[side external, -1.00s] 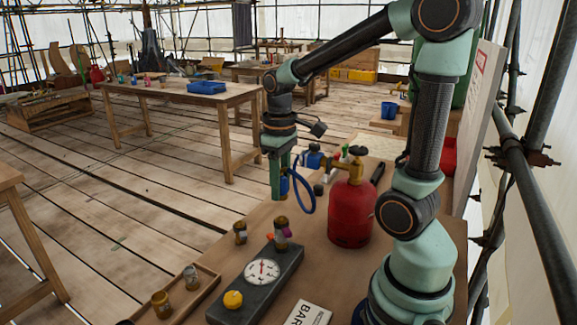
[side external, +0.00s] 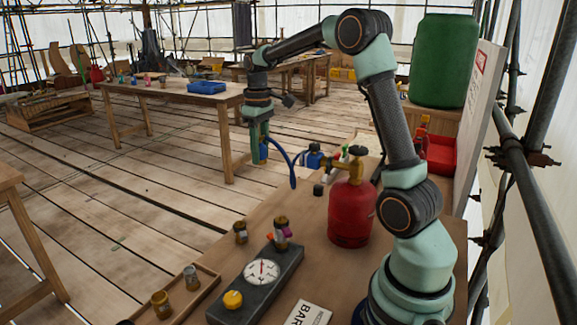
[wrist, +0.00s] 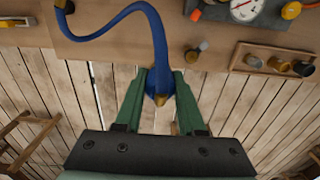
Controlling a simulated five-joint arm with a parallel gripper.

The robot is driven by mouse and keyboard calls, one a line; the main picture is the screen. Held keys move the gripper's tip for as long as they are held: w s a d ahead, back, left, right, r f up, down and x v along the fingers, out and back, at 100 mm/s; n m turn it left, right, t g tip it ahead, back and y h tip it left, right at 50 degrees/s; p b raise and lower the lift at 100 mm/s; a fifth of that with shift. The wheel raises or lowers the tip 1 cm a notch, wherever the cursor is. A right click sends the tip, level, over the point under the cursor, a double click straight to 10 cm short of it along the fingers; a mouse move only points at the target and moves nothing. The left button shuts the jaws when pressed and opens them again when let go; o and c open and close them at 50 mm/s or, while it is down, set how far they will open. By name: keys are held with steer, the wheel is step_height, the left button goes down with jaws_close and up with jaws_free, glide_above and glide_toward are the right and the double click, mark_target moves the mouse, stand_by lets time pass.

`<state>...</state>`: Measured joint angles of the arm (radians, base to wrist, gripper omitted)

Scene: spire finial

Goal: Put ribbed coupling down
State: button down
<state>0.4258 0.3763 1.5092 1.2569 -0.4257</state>
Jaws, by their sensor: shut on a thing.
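My gripper (side external: 258,158) has its green fingers shut on a blue torch-like piece with a brass tip (wrist: 159,98). A blue hose (wrist: 110,24) runs from this piece. In the side view the held piece hangs in the air past the bench's far edge. No ribbed coupling shows clearly in my jaws. Small metal cylinders that could be couplings stand apart from my gripper: one on the bench (side external: 240,232), one upright on the gauge block (side external: 281,229), and two in a wooden tray, a brass one (side external: 160,304) and a grey one (side external: 191,277). I cannot make out ribs.
A red gas cylinder (side external: 351,212) with a brass valve stands on the bench near my arm. The dark gauge block (side external: 285,272) has a dial and a yellow knob. A small dark cap (side external: 318,189) lies left of the cylinder. Plank floor (side external: 150,185) lies beyond the bench.

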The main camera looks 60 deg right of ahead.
mark_target(262, 219)
steer(key=d+f, duration=0.1)
steer(key=f, duration=0.5)
steer(key=w+d+f, duration=0.1)
steer(key=f, duration=0.6)
steer(key=w+f, duration=0.1)
steer(key=f, duration=0.6)
steer(key=shift+w+d+f, duration=0.2)
steer(key=shift+d, duration=0.2)
steer(key=shift+f, duration=0.15)
steer(key=c, duration=0.5)
jaws_free()
